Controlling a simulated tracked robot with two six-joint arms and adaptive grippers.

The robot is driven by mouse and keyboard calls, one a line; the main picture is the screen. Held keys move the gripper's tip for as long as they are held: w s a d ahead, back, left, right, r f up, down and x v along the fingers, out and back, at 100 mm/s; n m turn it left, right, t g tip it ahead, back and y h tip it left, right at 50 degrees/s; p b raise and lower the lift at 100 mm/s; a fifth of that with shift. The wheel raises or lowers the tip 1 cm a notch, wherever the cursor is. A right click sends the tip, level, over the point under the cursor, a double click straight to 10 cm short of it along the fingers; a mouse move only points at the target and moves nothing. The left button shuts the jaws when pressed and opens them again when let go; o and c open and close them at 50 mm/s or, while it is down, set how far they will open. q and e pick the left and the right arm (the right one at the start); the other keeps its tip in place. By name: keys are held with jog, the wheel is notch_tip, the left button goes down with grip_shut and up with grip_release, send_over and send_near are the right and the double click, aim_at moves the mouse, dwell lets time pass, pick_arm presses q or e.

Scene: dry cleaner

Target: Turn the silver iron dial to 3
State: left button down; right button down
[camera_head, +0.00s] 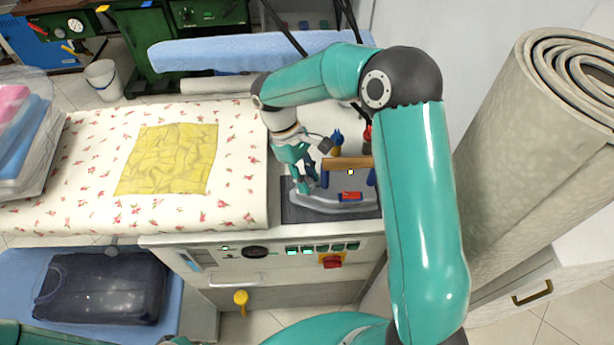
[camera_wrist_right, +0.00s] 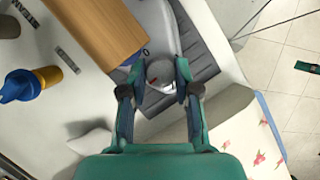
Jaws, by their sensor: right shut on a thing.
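The silver iron (camera_head: 330,205) sits on a dark ribbed rest (camera_head: 292,214) at the right end of the ironing station. It has a wooden handle (camera_head: 345,163) with blue supports. My right gripper (camera_head: 308,187) reaches down to the left part of the iron. In the wrist view, the round silver dial (camera_wrist_right: 161,73) with a small red mark sits between the fingertips of my right gripper (camera_wrist_right: 160,80), which is shut on it. The wooden handle (camera_wrist_right: 95,28) is beside it. My left gripper is not in view.
A yellow cloth (camera_head: 168,160) lies on the floral ironing board (camera_head: 80,190) to the left. A blue-and-yellow bottle (camera_head: 336,145) stands behind the iron, and in the wrist view (camera_wrist_right: 40,87). A control panel (camera_head: 290,252) is below. A large rolled carpet (camera_head: 530,150) stands at right.

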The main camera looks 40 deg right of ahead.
jog(key=c, duration=0.8)
grip_release()
jog(key=shift+c, duration=0.2)
jog(key=shift+r, duration=0.1)
jog(key=v, duration=1.1)
jog(key=shift+r, duration=0.35)
jog(key=shift+w, duration=0.15)
